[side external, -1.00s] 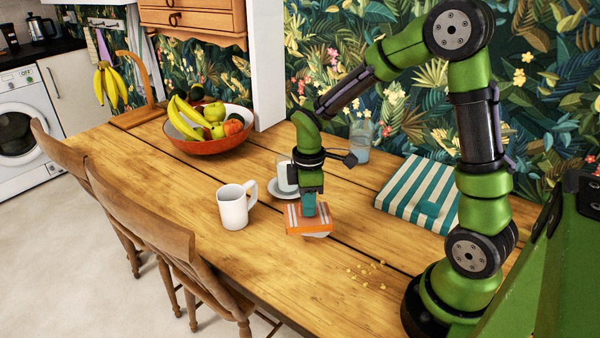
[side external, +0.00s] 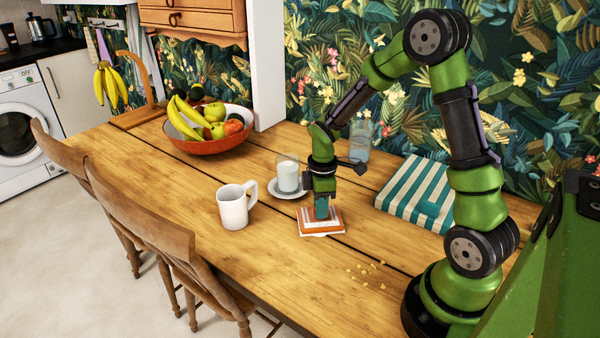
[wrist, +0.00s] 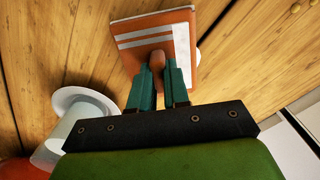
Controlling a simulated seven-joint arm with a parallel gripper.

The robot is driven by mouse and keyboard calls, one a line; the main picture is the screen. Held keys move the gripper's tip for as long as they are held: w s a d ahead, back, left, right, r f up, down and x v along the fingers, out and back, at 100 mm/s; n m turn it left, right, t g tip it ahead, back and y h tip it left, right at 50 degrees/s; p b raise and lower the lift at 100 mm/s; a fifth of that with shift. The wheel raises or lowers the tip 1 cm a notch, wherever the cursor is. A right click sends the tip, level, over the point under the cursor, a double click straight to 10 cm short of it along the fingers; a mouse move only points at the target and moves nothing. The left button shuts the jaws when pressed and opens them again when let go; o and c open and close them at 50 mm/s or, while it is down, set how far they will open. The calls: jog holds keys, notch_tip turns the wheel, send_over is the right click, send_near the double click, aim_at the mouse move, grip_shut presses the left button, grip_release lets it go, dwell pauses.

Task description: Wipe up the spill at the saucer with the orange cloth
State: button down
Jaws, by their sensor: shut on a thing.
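The orange cloth (side external: 330,228), folded with pale stripes, lies flat on the table just right of and in front of the saucer (side external: 275,193). My gripper (side external: 321,214) points down, its teal fingers shut on a raised pinch of the cloth, which also shows in the wrist view (wrist: 130,55). The white saucer holds a glass of milk (side external: 288,177) and shows at the left of the wrist view (wrist: 72,97). A small white patch, perhaps the spill (wrist: 197,57), peeks out beyond the cloth's right edge there. Anything under the cloth is hidden.
A white mug (side external: 233,208) stands left of the saucer. A teal-striped cloth (side external: 405,200) lies to the right, and a clear glass (side external: 360,145) stands behind. Crumbs (side external: 368,272) are scattered in front. A fruit bowl (side external: 207,145) is at the back left.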

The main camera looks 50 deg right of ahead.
jog(key=shift+a, duration=2.9)
notch_tip(320, 180, up, 8)
jog(key=shift+d+f, duration=0.1)
notch_tip(320, 180, up, 8)
jog(key=r+m, duration=0.1)
jog(key=m, duration=0.8)
send_over(307, 229)
jog(key=w+a, duration=0.2)
jog(key=a, duration=0.2)
jog(key=shift+s+d+f, duration=0.15)
jog(key=shift+d+f, duration=0.05)
jog(key=shift+f, duration=0.05)
